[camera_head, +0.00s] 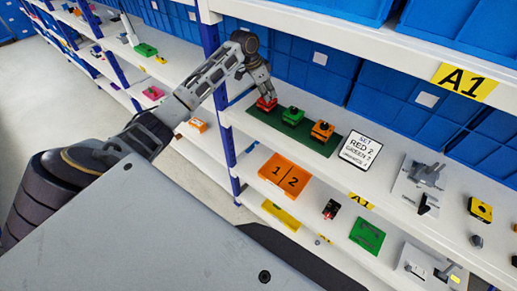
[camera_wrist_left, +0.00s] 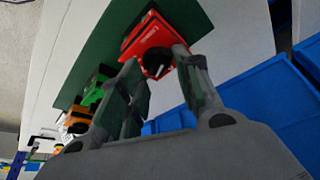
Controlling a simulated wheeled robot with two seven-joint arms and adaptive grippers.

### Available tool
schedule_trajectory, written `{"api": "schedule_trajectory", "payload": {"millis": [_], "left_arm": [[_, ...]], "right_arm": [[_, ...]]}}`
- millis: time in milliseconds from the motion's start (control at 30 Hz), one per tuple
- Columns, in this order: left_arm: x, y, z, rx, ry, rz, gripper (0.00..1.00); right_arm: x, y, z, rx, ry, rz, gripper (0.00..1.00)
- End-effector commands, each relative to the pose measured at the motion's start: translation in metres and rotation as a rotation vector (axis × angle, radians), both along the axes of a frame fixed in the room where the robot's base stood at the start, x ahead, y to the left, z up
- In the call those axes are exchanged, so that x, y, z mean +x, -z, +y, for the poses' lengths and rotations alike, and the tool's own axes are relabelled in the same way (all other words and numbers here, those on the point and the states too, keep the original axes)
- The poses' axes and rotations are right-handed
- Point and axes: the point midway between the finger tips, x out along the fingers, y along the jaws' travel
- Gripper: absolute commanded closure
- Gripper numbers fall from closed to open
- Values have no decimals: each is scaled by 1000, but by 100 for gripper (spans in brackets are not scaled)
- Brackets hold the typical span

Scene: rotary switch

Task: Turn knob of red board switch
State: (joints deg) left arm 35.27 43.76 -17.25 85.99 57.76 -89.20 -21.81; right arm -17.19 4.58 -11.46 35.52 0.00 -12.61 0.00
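The red board switch (camera_head: 265,104) sits at the left end of a dark green board (camera_head: 318,141) on the shelf. In the left wrist view the red switch (camera_wrist_left: 148,40) shows its black round knob (camera_wrist_left: 157,63) with a white pointer mark. My left gripper (camera_head: 263,92) is right at the red switch from above. In the left wrist view its two fingers (camera_wrist_left: 157,60) stand apart on either side of the knob, with no clear grip on it; contact is hard to tell. My right gripper is in neither view.
A green switch (camera_head: 292,116) and an orange switch (camera_head: 322,131) stand beside the red one. A white sign (camera_head: 360,150) reads "SET RED 2, GREEN 3" with a smaller third line. Blue bins (camera_head: 325,60) line the back. A lever plate (camera_head: 420,185) stands farther right.

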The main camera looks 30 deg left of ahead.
Motion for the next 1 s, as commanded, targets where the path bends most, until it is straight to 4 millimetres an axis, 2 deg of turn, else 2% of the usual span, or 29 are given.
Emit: {"api": "schedule_trajectory", "payload": {"millis": [1000], "left_arm": [[0,0,-2,-1,-439,-1,68]], "right_arm": [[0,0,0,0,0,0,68]]}}
